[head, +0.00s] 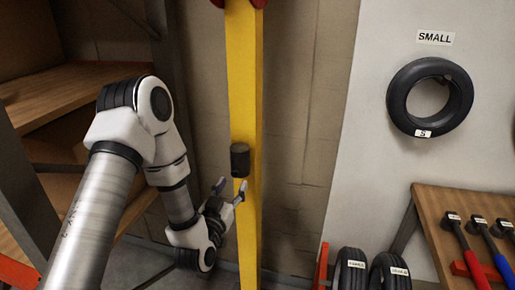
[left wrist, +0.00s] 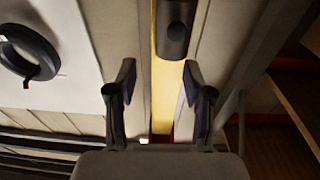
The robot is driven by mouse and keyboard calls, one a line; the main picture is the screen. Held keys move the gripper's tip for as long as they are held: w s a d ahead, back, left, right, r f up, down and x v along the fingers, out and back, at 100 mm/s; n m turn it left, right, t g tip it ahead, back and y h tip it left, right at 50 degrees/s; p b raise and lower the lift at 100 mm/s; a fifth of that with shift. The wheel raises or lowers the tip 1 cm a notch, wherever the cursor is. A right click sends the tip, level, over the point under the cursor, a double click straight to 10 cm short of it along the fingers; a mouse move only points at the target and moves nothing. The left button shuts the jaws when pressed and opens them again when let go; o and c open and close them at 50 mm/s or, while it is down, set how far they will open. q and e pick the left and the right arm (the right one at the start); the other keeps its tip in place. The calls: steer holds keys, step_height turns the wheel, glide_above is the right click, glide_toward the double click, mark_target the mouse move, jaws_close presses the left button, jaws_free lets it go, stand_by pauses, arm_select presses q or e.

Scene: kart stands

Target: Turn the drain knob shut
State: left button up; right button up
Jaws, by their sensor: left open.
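A dark cylindrical knob (head: 240,160) sticks out from the front of a yellow upright post (head: 243,80). I take it to be the drain knob; no marking on it can be read. In the left wrist view the knob (left wrist: 174,30) lies beyond the fingertips, near the top edge, with the post (left wrist: 164,95) behind it. My left gripper (head: 231,188) is open and empty, just below the knob in the head view. In the left wrist view its fingers (left wrist: 159,80) stand wide apart, with nothing between them. My right gripper is not in view.
Wooden shelves (head: 70,92) stand at the left, beside my left arm. A black tyre (head: 398,100) hangs under a SMALL sign (head: 435,37) on a white panel. More tyres (head: 352,270) stand at the lower right, near a wooden bench (head: 440,215) with mallets.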

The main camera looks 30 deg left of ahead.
mark_target(234, 175)
arm_select(q)
steer(key=shift+g, duration=0.5)
steer(key=w+a+p, duration=0.1)
steer(key=w+a+f, duration=0.1)
steer(key=w, duration=0.1)
steer(key=w+a+p, duration=0.1)
steer(key=w, duration=0.1)
steer(key=shift+w+f+p, duration=0.1)
steer(key=shift+f+p, duration=0.15)
steer(key=shift+p, duration=0.1)
steer(key=shift+w+a+f, duration=0.1)
steer(key=shift+w+a, duration=0.1)
steer(key=shift+w, duration=0.2)
jaws_close()
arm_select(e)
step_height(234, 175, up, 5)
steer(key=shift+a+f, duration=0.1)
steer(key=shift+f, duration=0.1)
